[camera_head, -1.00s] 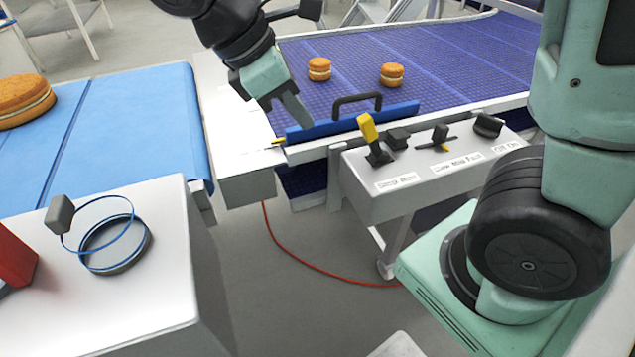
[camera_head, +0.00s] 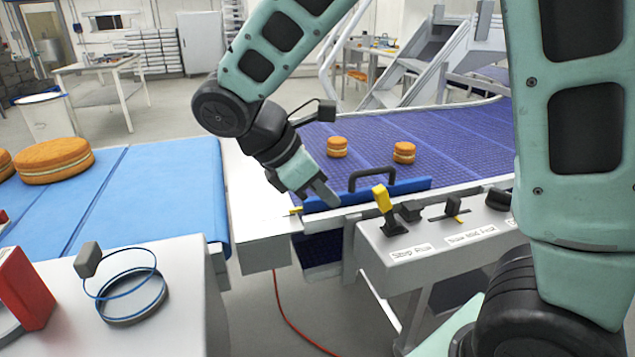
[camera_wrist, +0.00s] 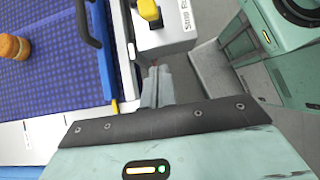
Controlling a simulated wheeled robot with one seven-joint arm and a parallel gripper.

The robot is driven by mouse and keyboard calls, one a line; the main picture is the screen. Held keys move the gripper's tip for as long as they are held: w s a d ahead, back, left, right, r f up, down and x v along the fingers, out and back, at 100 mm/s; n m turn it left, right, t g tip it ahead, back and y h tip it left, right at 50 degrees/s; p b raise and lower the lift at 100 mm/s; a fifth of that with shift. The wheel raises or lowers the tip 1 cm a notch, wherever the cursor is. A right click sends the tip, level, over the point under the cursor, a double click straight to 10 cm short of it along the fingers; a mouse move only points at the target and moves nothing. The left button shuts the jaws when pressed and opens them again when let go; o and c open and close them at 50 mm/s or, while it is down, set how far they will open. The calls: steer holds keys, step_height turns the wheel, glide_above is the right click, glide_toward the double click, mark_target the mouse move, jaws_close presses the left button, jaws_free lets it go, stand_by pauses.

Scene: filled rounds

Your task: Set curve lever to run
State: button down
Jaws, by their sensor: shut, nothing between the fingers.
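The lever with a yellow handle (camera_head: 382,199) stands at the left end of the grey control box (camera_head: 432,254). The handle leans to the upper left in the head view. The yellow handle also shows at the top of the wrist view (camera_wrist: 149,10). My gripper (camera_head: 331,199) is shut and empty, a little left of the handle and apart from it. In the wrist view the closed fingertips (camera_wrist: 157,73) point toward the box's edge, below the lever.
A blue bar with a black handle (camera_head: 372,178) stands beside the box along the purple curved belt (camera_head: 450,140), which carries two small cakes. A black slider (camera_head: 453,207) and a dark knob (camera_head: 498,198) sit further right. A blue flat belt (camera_head: 160,190) lies left.

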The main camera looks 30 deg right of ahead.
mark_target(386, 210)
steer(key=s+d+f, duration=0.2)
steer(key=d, duration=0.4)
steer(key=shift+d, duration=0.2)
steer(key=shift+w, duration=0.15)
